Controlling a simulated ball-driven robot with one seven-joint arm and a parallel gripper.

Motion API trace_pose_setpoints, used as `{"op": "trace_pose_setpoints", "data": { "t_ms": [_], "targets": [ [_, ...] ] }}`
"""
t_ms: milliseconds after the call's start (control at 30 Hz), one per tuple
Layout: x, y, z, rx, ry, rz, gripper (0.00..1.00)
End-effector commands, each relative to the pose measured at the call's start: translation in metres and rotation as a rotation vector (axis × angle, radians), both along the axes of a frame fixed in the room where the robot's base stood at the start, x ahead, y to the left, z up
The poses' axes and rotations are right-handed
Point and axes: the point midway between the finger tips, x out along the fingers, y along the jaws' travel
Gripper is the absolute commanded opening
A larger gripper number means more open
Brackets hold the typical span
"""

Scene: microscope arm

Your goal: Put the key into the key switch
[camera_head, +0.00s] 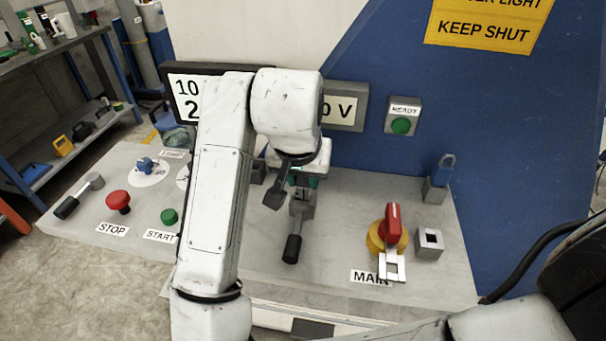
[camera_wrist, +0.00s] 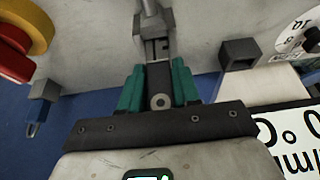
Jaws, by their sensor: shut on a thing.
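My gripper (camera_head: 298,180) is low over the middle of the grey panel, partly hidden behind my forearm. In the wrist view its green fingers (camera_wrist: 159,88) are closed on a dark piece with a pale round ring, seemingly the key (camera_wrist: 160,88). Just ahead of the fingertips is a grey metal fitting with a dark gap (camera_wrist: 152,32). I cannot tell whether the held piece touches it or is inside it. In the head view a grey fitting with a black grip (camera_head: 292,248) lies just below the gripper. I cannot clearly identify the key switch.
The red and yellow MAIN switch (camera_head: 392,228) stands right of the gripper, beside a hollow grey block (camera_head: 430,241). A blue item (camera_head: 444,167) stands in another block behind. The red STOP button (camera_head: 118,201) and green START button (camera_head: 169,216) are at left. The panel between the gripper and MAIN is clear.

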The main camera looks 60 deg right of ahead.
Motion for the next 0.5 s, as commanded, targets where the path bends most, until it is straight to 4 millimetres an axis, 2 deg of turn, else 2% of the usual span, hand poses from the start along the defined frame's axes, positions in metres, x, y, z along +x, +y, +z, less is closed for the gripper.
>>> {"op": "trace_pose_setpoints", "data": {
  "t_ms": [500],
  "targets": [
    [0.0,0.0,-0.013,0.0,0.0,0.0,0.0]
  ]
}}
